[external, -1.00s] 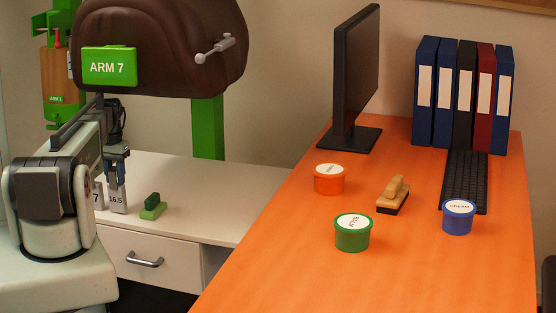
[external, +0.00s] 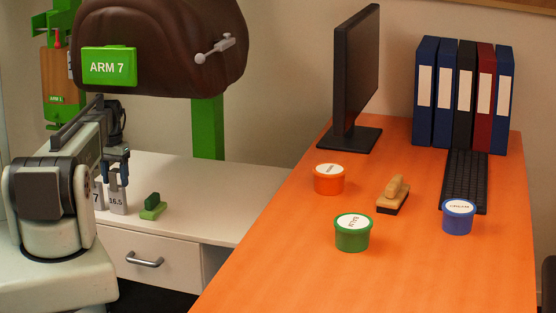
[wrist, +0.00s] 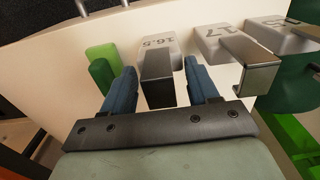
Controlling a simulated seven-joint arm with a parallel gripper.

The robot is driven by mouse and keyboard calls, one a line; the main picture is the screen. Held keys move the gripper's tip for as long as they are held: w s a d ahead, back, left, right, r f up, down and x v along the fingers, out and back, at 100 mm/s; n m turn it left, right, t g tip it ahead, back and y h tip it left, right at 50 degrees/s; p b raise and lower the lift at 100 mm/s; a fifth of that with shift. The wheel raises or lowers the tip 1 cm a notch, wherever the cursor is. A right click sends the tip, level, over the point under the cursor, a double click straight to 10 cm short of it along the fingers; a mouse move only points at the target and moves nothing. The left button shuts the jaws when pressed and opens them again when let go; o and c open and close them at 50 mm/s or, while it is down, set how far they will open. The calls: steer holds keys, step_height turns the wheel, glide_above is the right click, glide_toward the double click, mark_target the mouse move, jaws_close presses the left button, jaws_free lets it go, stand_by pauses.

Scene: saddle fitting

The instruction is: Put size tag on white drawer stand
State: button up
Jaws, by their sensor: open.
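The white drawer stand (external: 205,212) is at the left in the external view, and its pale top also shows in the wrist view (wrist: 65,55). A grey size tag marked 16.5 (external: 117,201) stands on it and also shows in the wrist view (wrist: 159,52), with a dark upright piece. My gripper (external: 117,184) is open over this tag. In the wrist view, my gripper's blue fingers (wrist: 162,82) are on either side of the upright piece, with visible gaps. A tag marked 17 (external: 98,196) stands just left of it, partly hidden by my arm.
A green block (external: 152,207) lies right of the tags on the stand. A brown saddle (external: 165,45) on a green post is above and behind. The orange desk (external: 290,270) at the right holds tubs, a stamp, a monitor, a keyboard and binders. The stand's right part is clear.

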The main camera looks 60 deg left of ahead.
steer(key=shift+r, duration=3.85)
